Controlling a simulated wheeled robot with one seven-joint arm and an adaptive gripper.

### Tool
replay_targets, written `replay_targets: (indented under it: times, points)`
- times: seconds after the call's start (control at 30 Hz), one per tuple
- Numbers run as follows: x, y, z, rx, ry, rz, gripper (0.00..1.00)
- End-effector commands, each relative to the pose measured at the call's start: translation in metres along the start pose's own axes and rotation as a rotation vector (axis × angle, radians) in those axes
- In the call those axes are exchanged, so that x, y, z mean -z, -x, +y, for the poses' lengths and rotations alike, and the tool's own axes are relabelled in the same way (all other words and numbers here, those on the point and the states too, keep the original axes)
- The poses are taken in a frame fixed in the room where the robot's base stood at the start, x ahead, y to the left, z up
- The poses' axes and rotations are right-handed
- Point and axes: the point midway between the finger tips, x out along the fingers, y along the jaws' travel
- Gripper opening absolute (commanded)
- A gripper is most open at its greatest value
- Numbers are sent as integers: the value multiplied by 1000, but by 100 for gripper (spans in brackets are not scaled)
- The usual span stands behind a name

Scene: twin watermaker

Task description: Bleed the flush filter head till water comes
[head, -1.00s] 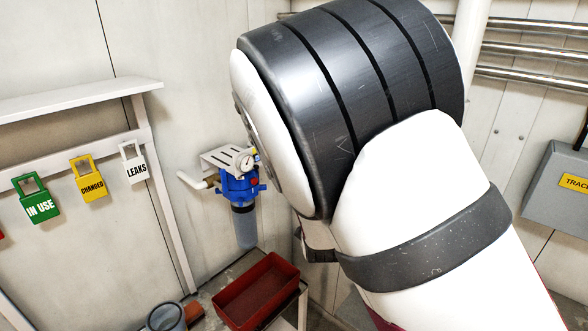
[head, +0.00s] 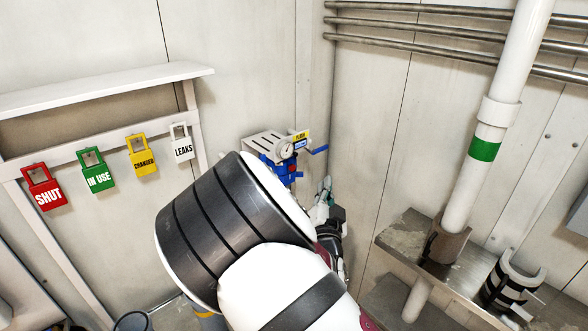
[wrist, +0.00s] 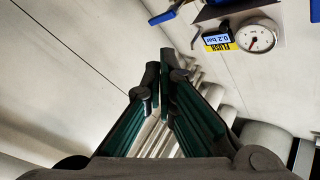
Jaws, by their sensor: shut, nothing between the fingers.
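The blue flush filter head (head: 290,170) hangs under a pale slotted bracket (head: 262,143) on the wall, partly hidden behind my arm. A round gauge (head: 284,150) and a blue lever (head: 318,150) show on it. In the wrist view the gauge (wrist: 256,36) is beside a yellow FLUSH label (wrist: 220,41) with a blue 0.2 bar strip. A blue part (wrist: 163,17) shows at the top edge. My gripper (wrist: 160,72) is shut and empty, apart from the head. In the head view my gripper (head: 328,190) is just right of and below it. No water is visible.
SHUT (head: 46,188), IN USE (head: 97,172), CHANGED (head: 143,157) and LEAKS (head: 181,143) tags hang on a rail at left. A white pipe with a green band (head: 485,150) and a metal shelf (head: 405,232) stand at right. Steel pipes (head: 430,23) run along the upper wall.

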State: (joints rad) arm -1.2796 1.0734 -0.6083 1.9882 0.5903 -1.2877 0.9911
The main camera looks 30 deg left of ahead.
Motion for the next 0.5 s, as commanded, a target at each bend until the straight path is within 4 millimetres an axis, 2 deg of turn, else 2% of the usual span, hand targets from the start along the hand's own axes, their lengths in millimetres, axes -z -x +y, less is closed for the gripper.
replay_targets:
  times: [0.17, 0.5]
  points:
    - [-6, -8, -5, 3, -1, 0, 0]
    - [-29, -38, -26, 3, -1, -1, 0]
